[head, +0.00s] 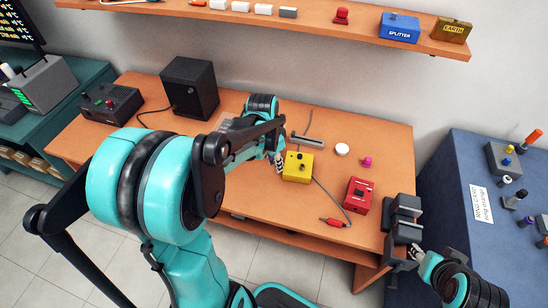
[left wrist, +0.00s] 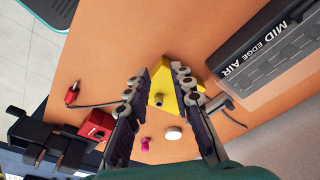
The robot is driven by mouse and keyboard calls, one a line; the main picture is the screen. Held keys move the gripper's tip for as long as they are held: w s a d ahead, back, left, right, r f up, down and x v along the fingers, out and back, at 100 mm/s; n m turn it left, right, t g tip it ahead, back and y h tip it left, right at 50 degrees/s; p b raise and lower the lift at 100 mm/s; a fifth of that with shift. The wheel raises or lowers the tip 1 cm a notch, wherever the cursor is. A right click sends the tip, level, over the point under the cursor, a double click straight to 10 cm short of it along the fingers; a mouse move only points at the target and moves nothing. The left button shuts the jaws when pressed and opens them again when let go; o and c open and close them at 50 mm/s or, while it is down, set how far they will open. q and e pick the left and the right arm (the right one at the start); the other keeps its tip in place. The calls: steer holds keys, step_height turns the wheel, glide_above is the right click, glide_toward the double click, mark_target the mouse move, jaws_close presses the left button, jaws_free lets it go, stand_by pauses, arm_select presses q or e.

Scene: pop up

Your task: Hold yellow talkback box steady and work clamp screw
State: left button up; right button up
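The yellow talkback box (head: 297,168) sits on the orange bench with a dark knob on top and a cable at its right. My left gripper (head: 279,163) is at the box's left side in the head view. In the left wrist view the left fingers (left wrist: 161,72) are spread, with the yellow box (left wrist: 162,92) showing between and beyond them; contact cannot be made out. My right gripper (head: 416,252) is at the bench's right front corner, beside a dark blocky fixture (head: 403,212); its fingers are too small to read. I cannot make out a clamp screw for certain.
A red box (head: 360,194), a red plug (head: 333,222), a white disc (head: 342,149) and a magenta knob (head: 367,161) lie to the right. A black speaker (head: 190,87) stands at the back left. A shelf (head: 260,18) hangs above. A blue table (head: 460,190) stands at right.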

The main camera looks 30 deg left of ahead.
arm_select(q)
steer(key=shift+s+r, duration=0.1)
steer(key=shift+r, duration=0.65)
steer(key=shift+o, duration=0.9)
steer(key=shift+r, duration=0.35)
steer(key=o, duration=0.7)
steer(key=p, duration=0.2)
steer(key=shift+w+a+r+p, duration=0.1)
steer(key=shift+w+p, duration=0.1)
steer(key=shift+p, duration=0.15)
step_height(320, 180, down, 4)
steer(key=p, duration=0.3)
steer(key=f+b, duration=0.4)
steer(key=f, duration=0.1)
steer(key=w+f+b, duration=0.1)
steer(key=f, duration=0.1)
steer(key=shift+d+f+b, duration=0.15)
steer(key=shift+d+b, duration=0.25)
steer(key=shift+c, duration=0.3)
jaws_close()
steer(key=c, duration=0.8)
jaws_free()
